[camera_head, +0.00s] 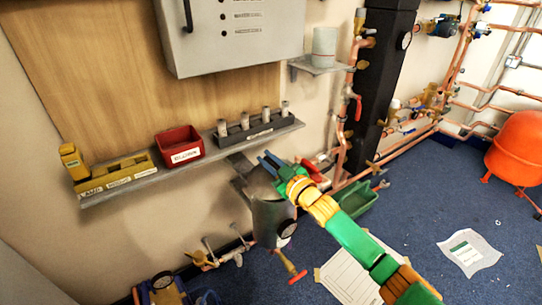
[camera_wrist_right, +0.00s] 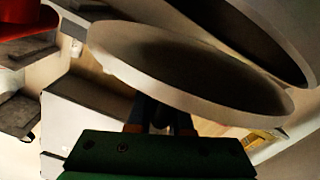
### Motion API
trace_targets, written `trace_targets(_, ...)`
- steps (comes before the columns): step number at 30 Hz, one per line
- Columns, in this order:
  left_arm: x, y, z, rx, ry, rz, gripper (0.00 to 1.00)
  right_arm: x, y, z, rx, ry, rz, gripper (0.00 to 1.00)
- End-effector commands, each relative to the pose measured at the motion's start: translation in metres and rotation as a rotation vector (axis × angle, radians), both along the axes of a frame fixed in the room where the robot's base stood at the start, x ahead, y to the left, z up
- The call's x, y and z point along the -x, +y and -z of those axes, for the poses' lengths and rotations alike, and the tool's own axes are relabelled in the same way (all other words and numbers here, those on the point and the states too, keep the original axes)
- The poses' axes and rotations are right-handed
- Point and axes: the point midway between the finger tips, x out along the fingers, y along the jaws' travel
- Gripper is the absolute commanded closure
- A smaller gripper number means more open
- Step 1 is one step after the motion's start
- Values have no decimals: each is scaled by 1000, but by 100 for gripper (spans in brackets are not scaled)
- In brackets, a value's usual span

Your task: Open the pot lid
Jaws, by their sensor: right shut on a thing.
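The pot (camera_head: 273,222) is a grey metal cylinder in the lower middle of the head view, below the wall shelf. The lid (camera_head: 259,184) is a grey disc at the pot's top, partly hidden by my right gripper (camera_head: 270,163). In the right wrist view the lid (camera_wrist_right: 190,65) is a large tilted disc in front of the gripper (camera_wrist_right: 160,118), which is shut on it near its lower edge. A dark round shape (camera_wrist_right: 262,30) lies beyond the lid with a gap between; I cannot tell surely whether it is the pot's opening. My left gripper is out of view.
A wall shelf (camera_head: 120,190) carries a yellow organizer (camera_head: 115,172), a red bin (camera_head: 180,146) and a dark rack (camera_head: 250,130). A green tray (camera_head: 357,200) and wrenches lie nearby. Copper pipes run right of the pot.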

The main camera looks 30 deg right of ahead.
Motion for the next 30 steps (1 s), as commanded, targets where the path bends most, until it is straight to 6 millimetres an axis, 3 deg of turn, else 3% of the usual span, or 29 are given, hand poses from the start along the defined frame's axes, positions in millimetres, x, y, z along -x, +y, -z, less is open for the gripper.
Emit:
trace_targets(1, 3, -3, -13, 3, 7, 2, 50, 0, 3, -12, 39, -7, 0, 100)
trace_targets(10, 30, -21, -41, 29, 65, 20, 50, 4, 26, -29, 321, -48, -1, 100)
trace_targets(21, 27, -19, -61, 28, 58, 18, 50, 8, 60, -39, 671, -99, 1, 100)
trace_targets(30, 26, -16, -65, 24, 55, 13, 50, 12, 89, -38, 949, -139, 1, 100)
